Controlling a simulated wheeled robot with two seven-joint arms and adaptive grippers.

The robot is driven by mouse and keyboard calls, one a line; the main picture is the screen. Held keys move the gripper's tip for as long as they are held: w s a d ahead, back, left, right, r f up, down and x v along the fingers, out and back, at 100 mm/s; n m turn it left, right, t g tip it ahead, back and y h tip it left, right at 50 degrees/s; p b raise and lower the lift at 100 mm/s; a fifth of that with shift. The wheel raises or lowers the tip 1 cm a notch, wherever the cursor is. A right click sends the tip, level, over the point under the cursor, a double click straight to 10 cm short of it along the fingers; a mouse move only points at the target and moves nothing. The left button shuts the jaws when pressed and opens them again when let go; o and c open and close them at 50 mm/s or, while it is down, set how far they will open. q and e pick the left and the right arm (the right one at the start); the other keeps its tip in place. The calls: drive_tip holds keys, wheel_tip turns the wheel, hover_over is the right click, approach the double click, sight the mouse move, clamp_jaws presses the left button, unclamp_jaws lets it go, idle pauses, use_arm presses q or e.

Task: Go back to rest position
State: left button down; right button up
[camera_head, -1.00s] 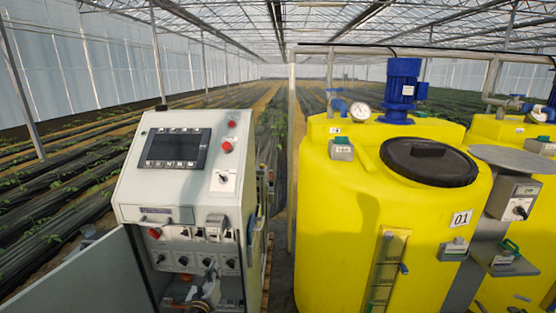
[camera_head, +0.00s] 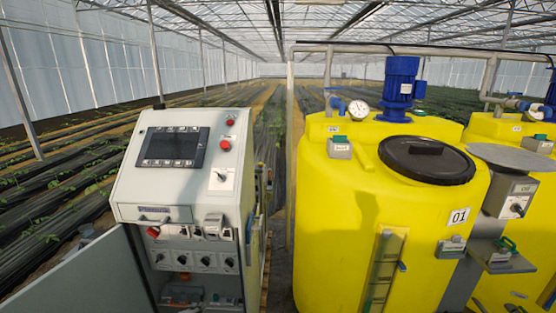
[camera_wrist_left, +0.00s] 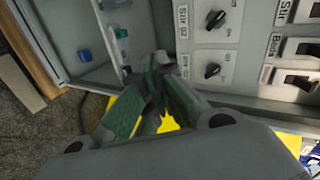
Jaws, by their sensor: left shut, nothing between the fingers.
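My left gripper (camera_wrist_left: 158,75) shows in the left wrist view, with its green-padded fingers brought together and nothing held between them. It is close to the control cabinet (camera_head: 132,185), in front of its open lower compartment. Black rotary switches (camera_wrist_left: 213,70) on the cabinet's panel show beyond the fingers in the wrist view. In the head view the left gripper is at most a small dark trace at the bottom edge, below the switch row (camera_head: 205,260). My right gripper is not in view.
The cabinet's open door (camera_head: 85,275) juts out at the lower left. A yellow tank (camera_head: 335,215) with a black lid (camera_head: 427,160) stands to the right, with a second yellow tank (camera_head: 535,205) beyond. A narrow gap separates cabinet and tank. Crop rows lie behind.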

use_arm(q)
drive_tip(key=s+a+f+n+g, duration=0.1)
drive_tip(key=s+a+f+n, duration=0.15)
drive_tip(key=f, duration=0.25)
drive_tip(key=s+a+f+n+g+y, duration=0.1)
drive_tip(key=s+a+f+n, duration=0.15)
drive_tip(key=f, duration=0.35)
drive_tip(key=s+a+f+n+g, duration=0.1)
drive_tip(key=s+a+f+n, duration=0.1)
drive_tip(key=s+f, duration=0.25)
drive_tip(key=s+f+n+g, duration=0.4)
drive_tip(key=s+f, duration=0.9)
drive_tip(key=s, duration=0.1)
drive_tip(key=s+d+f+n+g, duration=0.1)
drive_tip(key=s+d+f, duration=0.2)
drive_tip(key=s, duration=0.8)
drive_tip(key=s+d+f+n+g, duration=0.1)
drive_tip(key=s+d+f, duration=0.3)
drive_tip(key=s, duration=0.7)
drive_tip(key=s+d+f+n+g, duration=0.1)
drive_tip(key=s+d+f+g, duration=0.1)
drive_tip(key=s, duration=0.9)
drive_tip(key=shift+s+d+f+g+h, duration=0.2)
drive_tip(key=shift+d+f+g+h, duration=0.15)
drive_tip(key=shift+d+f, duration=0.6)
drive_tip(key=c, duration=2.2)
unclamp_jaws()
drive_tip(key=shift+r, duration=0.1)
